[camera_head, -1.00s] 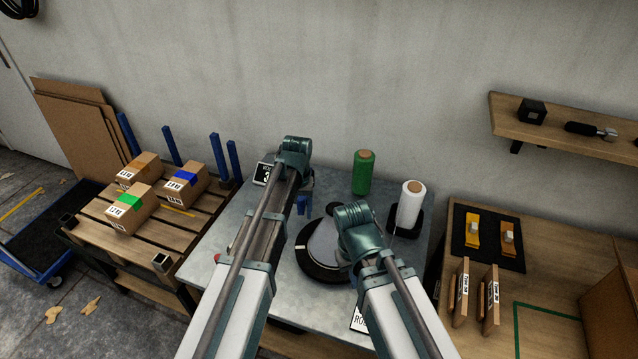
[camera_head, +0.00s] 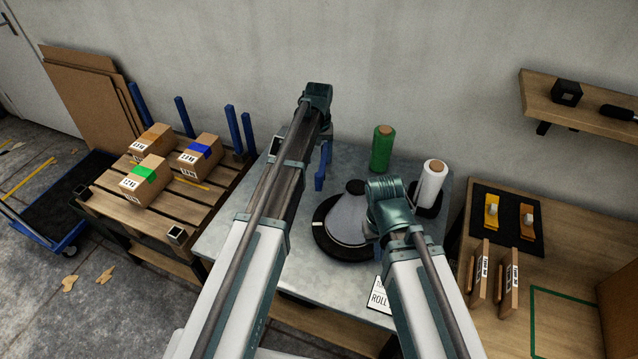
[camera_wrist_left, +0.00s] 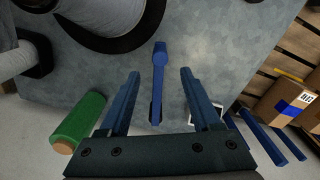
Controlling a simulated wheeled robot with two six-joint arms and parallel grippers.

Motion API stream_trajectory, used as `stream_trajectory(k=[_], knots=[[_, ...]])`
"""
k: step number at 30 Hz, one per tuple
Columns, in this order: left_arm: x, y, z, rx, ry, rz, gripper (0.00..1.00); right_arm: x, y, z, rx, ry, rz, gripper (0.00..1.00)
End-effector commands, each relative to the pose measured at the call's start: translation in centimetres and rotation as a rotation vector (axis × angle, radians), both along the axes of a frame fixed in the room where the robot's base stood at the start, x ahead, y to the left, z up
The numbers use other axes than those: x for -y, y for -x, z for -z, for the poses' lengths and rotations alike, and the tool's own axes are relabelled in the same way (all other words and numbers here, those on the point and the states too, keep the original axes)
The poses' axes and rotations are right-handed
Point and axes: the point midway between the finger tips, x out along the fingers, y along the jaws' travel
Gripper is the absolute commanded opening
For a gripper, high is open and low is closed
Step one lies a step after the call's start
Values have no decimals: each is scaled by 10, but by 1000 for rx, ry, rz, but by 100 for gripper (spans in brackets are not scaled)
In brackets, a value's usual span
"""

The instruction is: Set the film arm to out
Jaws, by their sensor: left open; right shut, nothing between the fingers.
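The film arm (camera_wrist_left: 159,75) is a slim blue lever with a wider block at its far end, seen in the left wrist view beside a round black disc (camera_wrist_left: 139,43). My left gripper (camera_wrist_left: 160,73) is open, with one blue finger on each side of the lever in that view; I see no contact, and the height gap is unclear. In the head view a blue piece (camera_head: 321,166) hangs below my left wrist; I cannot tell whether it is a finger or the lever. My right gripper (camera_head: 388,207) is over the disc's right side, its fingers hidden.
A grey cone stands on the black disc (camera_head: 322,234) on the metal table (camera_head: 226,240). Green (camera_head: 382,150) and white (camera_head: 431,185) film rolls stand behind it. A pallet (camera_head: 110,203) with three boxes is at left. A wooden bench (camera_head: 500,325) is at right.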

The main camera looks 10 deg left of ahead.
Motion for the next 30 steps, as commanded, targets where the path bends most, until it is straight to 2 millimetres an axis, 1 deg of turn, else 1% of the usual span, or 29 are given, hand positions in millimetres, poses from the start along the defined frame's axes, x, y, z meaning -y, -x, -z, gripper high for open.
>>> stream_trajectory(k=[1, 15, 18, 23, 30], knots=[[0, 0, 15, 0, 0, 0, 64, 0, 0, 15, 0, 0, 0, 0], [0, 0, 82, 0, 0, 0, 64, 0, 0, 82, 0, 0, 0, 0], [0, 0, 94, 0, 0, 0, 64, 0, 0, 94, 0, 0, 0, 0], [0, 0, 104, 0, 0, 0, 64, 0, 0, 104, 0, 0, 0, 0], [0, 0, 103, 0, 0, 0, 64, 0, 0, 103, 0, 0, 0, 0]])
